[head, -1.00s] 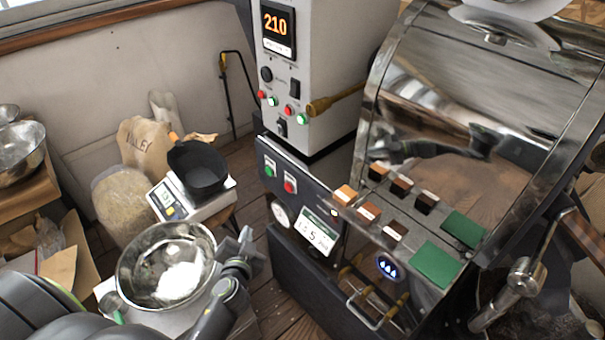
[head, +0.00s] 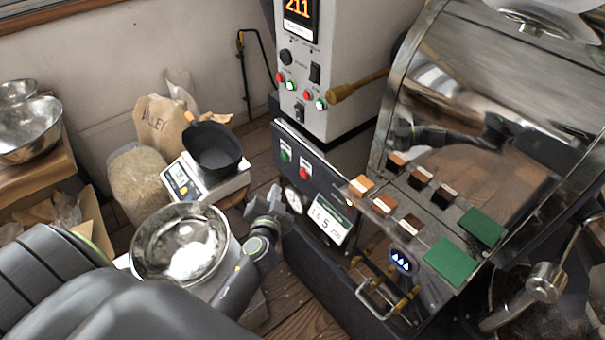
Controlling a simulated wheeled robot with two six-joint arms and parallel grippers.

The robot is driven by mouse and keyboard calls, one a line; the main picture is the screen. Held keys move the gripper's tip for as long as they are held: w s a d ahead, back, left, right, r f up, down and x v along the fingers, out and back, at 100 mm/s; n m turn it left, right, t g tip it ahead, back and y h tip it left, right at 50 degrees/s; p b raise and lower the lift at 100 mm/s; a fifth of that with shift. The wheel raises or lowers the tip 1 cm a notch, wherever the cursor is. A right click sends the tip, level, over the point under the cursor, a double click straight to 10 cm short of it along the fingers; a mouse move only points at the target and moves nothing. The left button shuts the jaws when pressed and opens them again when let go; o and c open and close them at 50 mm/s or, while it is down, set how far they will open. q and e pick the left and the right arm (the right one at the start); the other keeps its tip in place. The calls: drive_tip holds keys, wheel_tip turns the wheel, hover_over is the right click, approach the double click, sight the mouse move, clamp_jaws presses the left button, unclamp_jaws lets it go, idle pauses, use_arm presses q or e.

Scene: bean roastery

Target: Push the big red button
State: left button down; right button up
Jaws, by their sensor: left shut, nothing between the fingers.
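The big red button (head: 304,173) sits on the dark slanted control panel (head: 330,187) at the front of the roaster, in the middle of the head view. A green button (head: 285,155) is to its left on the same panel. My left gripper (head: 275,193) is shut and empty. In the picture it is just below and left of the red button, near the panel's lower left edge, and apart from the button. My right gripper is not in view.
A steel bowl (head: 181,243) lies close left of my left arm. A black pan (head: 213,148) rests on a scale (head: 183,181) behind it. A round gauge (head: 293,201) and a display card (head: 328,222) are on the panel. A white control cabinet (head: 345,60) stands behind.

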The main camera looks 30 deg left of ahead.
sight(299, 168)
use_arm(q)
drive_tip(key=shift+w+d+b, duration=0.15)
drive_tip(key=shift+w+d, duration=0.2)
drive_tip(key=shift+w, duration=0.55)
drive_tip(key=shift+w+d+b, duration=0.15)
drive_tip(key=shift+w+d, duration=0.25)
drive_tip(key=shift+w, duration=0.55)
drive_tip(key=shift+w+d+b, duration=0.15)
drive_tip(key=shift+w+d, duration=0.2)
drive_tip(key=shift+w, duration=0.55)
drive_tip(key=shift+w, duration=0.1)
drive_tip(key=shift+w+d, duration=0.2)
drive_tip(key=shift+w, duration=0.1)
drive_tip(key=shift+w+d+b, duration=0.15)
drive_tip(key=shift+w+b, duration=0.2)
drive_tip(key=shift+b, duration=0.1)
idle(0.3)
drive_tip(key=shift+s, duration=0.15)
drive_tip(key=shift+s+a, duration=0.35)
drive_tip(key=shift+s, duration=0.3)
